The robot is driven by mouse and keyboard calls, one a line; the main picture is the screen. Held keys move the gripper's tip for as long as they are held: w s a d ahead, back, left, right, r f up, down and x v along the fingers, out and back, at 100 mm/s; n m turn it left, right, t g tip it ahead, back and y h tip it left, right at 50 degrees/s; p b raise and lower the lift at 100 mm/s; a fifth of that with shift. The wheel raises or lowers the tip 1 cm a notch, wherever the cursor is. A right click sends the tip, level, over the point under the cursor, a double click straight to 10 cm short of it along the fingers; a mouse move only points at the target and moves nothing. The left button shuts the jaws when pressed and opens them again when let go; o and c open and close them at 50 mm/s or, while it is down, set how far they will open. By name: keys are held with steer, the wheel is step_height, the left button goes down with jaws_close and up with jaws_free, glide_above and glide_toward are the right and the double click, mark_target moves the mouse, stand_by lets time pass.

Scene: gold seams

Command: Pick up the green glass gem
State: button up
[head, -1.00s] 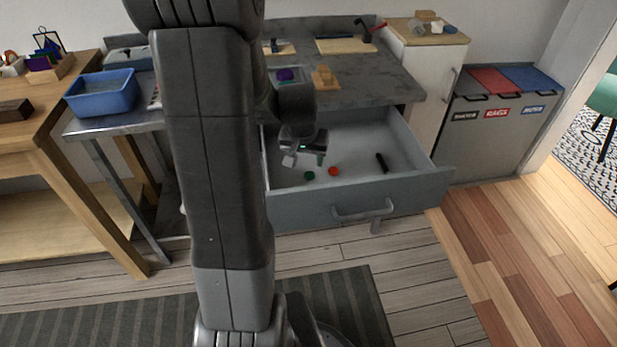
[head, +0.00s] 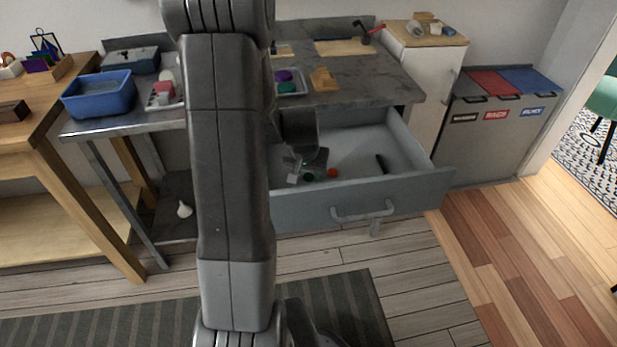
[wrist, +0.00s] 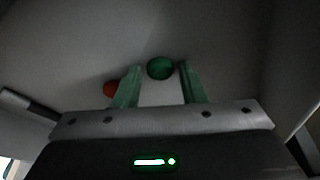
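The green glass gem (head: 308,177) lies on the floor of the open drawer (head: 360,195). In the wrist view the gem (wrist: 160,68) sits just beyond and between the two green fingertips of my gripper (wrist: 158,78). The fingers are apart with nothing held between them. In the head view my gripper (head: 308,171) is low inside the drawer, right at the gem, and partly hidden by my arm. I cannot tell whether the fingers touch the gem.
A red-orange gem (head: 333,173) lies right of the green one; it shows left of the fingers in the wrist view (wrist: 110,88). A dark stick (head: 381,164) lies farther right in the drawer. Drawer walls surround my gripper; the counter (head: 365,85) overhangs behind.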

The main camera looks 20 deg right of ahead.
steer(key=c, duration=0.6)
steer(key=shift+r, duration=0.1)
